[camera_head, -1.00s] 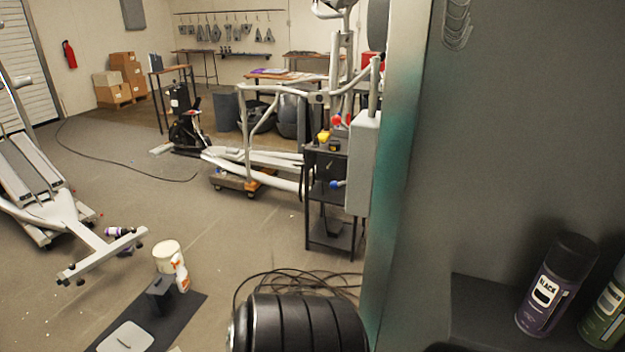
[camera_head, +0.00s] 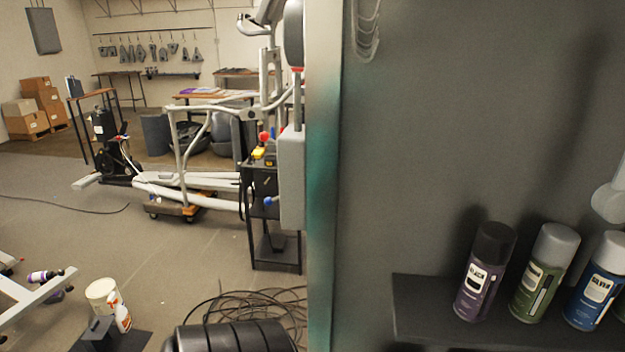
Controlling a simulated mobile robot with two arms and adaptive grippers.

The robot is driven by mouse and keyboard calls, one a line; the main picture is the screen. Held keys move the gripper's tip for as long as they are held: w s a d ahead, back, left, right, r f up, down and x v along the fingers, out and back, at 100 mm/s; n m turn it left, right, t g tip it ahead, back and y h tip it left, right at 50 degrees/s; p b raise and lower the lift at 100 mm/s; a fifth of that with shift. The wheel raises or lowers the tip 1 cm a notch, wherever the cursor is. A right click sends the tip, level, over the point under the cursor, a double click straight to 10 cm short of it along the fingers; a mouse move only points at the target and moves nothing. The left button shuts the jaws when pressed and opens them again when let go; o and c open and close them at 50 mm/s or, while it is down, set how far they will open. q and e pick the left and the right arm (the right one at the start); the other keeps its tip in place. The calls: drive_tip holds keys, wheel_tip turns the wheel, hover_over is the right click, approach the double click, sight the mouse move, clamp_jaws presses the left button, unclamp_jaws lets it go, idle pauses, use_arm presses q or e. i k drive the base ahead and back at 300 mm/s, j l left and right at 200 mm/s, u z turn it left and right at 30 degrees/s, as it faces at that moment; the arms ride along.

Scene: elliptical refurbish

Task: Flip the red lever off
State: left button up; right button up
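No red lever can be made out for certain. A grey wall box (camera_head: 292,180) with a pipe rising from its top is fixed at the edge of the partition, seen nearly edge-on; its front is hidden. A small red item (camera_head: 264,137) shows beside a yellow one, just left of the box, above a black cart (camera_head: 270,240). It is too small to tell what it is. Neither of my grippers is in view.
A grey partition (camera_head: 450,120) fills the right side. A shelf (camera_head: 420,305) there holds several spray cans (camera_head: 485,272). Black ribbed round discs (camera_head: 235,338) and coiled cables (camera_head: 265,305) lie at the bottom. Open floor (camera_head: 150,255) is to the left, before exercise machine frames (camera_head: 190,190).

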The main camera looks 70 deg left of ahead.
sight(264, 135)
drive_tip(key=u, duration=2.25)
